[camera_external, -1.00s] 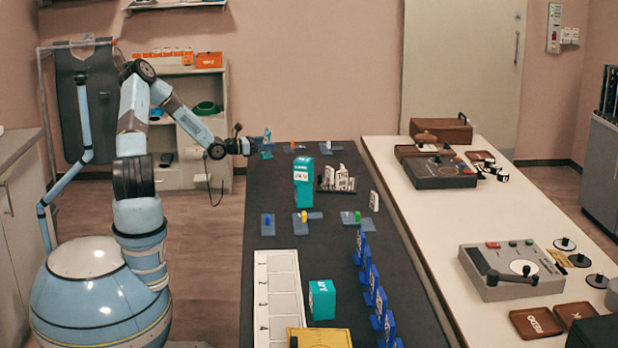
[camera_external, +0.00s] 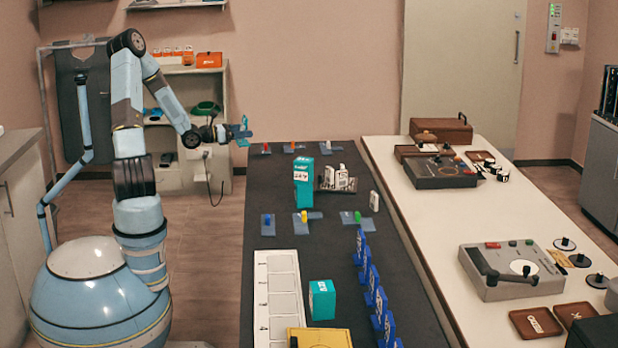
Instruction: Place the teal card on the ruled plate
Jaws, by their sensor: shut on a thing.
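My gripper (camera_external: 231,132) is at the back left of the dark table, raised and level with its far edge. It is shut on the teal card (camera_external: 243,130), which stands roughly upright at the jaws. The fingers are too small to make out clearly. The ruled plate (camera_external: 290,263), white with black lines and numbers down its left side, lies flat at the front left of the table. It is well apart from the gripper, and its near end is partly hidden by a yellow box.
A tall teal box (camera_external: 303,183) stands mid-table. A smaller teal box (camera_external: 321,300) and a yellow box (camera_external: 318,338) sit beside the ruled plate. A row of blue stands (camera_external: 370,283) lines the right. Blue-grey pieces with coloured knobs (camera_external: 304,216) lie around.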

